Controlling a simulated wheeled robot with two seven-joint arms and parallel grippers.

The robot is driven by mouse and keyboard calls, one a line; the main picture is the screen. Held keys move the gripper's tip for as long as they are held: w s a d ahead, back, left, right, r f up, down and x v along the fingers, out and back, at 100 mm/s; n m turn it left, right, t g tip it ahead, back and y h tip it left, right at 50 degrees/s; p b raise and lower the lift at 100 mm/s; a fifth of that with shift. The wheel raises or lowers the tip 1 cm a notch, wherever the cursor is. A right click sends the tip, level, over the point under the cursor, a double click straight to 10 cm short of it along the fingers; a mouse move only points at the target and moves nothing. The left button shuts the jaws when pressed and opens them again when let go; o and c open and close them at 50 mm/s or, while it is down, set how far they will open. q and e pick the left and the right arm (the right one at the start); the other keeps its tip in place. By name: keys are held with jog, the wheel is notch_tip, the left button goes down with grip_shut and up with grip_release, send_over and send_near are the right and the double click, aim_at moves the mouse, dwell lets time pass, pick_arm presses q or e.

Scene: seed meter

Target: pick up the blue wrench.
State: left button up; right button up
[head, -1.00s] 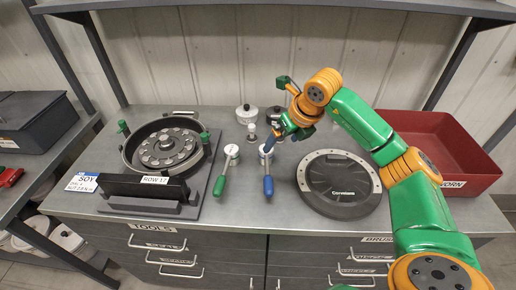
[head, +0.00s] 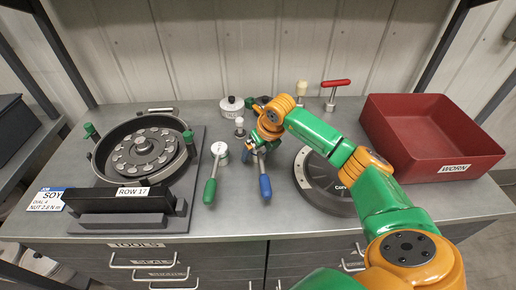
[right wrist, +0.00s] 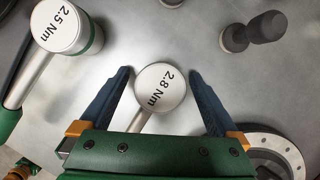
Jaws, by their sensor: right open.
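The blue wrench (head: 265,187) lies on the grey bench with its blue handle toward the front edge. Its round head, marked 2.8 Nm (right wrist: 160,88), shows in the right wrist view; its handle is hidden there by my gripper. My right gripper (head: 260,152) is over the head end of this wrench. In the right wrist view my gripper (right wrist: 159,72) is open, one dark finger on each side of the round head, with small gaps. A green-handled wrench (head: 212,178), marked 2.5 Nm (right wrist: 60,26), lies to the left. My left gripper is out of view.
A round seed meter housing (head: 144,148) stands at left behind a black holder marked ROW 17 (head: 127,203). A black round lid (head: 318,183) lies close at right, partly behind my arm. A red bin (head: 437,168) and a red T-handled tool (head: 335,84) stand farther right.

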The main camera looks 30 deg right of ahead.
grip_shut()
jog(key=shift+r, duration=0.1)
dwell(0.3)
